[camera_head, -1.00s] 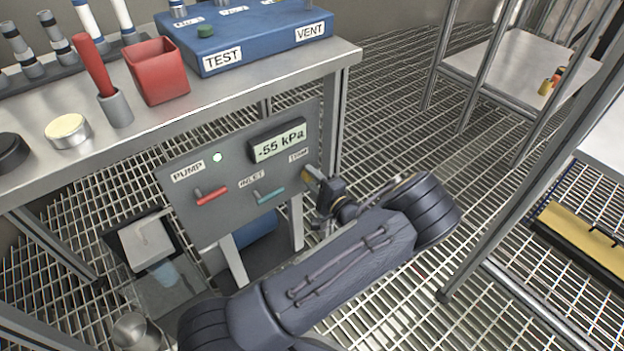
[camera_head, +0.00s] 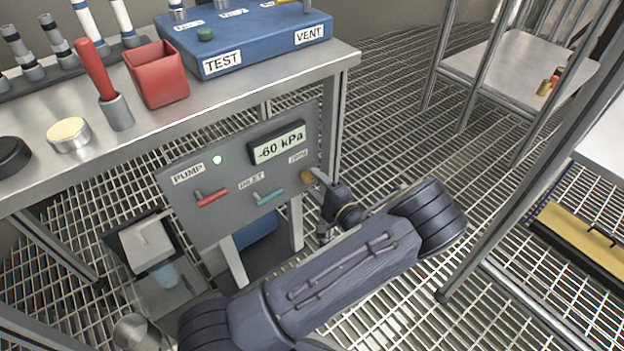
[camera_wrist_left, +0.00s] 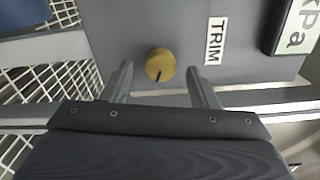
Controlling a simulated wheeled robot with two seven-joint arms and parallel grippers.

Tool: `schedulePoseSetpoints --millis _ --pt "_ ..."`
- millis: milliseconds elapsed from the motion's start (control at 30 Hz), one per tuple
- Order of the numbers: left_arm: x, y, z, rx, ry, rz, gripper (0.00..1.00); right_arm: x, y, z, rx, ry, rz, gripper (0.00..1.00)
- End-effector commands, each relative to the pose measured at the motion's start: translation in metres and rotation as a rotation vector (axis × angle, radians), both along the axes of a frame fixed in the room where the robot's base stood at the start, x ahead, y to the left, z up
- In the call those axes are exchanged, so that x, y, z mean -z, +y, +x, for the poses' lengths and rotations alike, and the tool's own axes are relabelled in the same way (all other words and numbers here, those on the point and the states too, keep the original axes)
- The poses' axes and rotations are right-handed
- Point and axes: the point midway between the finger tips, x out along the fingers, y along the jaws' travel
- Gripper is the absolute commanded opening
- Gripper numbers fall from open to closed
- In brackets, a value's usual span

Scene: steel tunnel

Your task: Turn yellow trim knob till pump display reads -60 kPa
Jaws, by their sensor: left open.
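The yellow trim knob (camera_head: 307,177) sits at the right end of the grey pump panel (camera_head: 215,222), under the TRIM label. The pump display (camera_head: 279,144) reads -60 kPa. In the left wrist view the knob (camera_wrist_left: 160,65) is round, with a dark mark on its lower edge. My left gripper (camera_head: 318,178) is open just in front of the knob. In the left wrist view its two fingers (camera_wrist_left: 160,82) stand apart on either side of the knob, with gaps to it. My right gripper is not in view.
The panel also bears a red PUMP lever (camera_head: 211,198) and a teal INLET lever (camera_head: 268,197). A steel bench (camera_head: 230,108) above holds a blue TEST/VENT box (camera_head: 255,50) and a red cup (camera_head: 158,75).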

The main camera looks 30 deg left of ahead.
Motion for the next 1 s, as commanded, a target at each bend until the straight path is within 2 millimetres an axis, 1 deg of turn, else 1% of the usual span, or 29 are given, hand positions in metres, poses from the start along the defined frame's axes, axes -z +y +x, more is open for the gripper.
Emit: schedulePoseSetpoints --millis 33,200,333,533,900,1000 --pt "-0.003 -0.010 -0.003 0.004 0.002 0.001 0.54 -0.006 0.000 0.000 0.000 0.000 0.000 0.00" --pt "-0.002 -0.036 -0.014 0.003 0.001 0.000 0.54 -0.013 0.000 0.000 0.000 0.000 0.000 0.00" --pt "-0.001 -0.048 -0.020 0.002 0.002 0.001 0.54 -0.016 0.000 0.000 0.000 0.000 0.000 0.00" --pt "0.000 -0.052 -0.022 -0.001 0.002 0.001 0.54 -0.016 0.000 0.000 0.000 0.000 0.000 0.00" --pt "0.000 -0.051 -0.022 -0.001 0.001 0.001 0.54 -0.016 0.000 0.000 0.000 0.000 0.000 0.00" --pt "-0.002 -0.047 -0.025 -0.028 0.006 -0.021 0.54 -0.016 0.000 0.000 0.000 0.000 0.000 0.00"
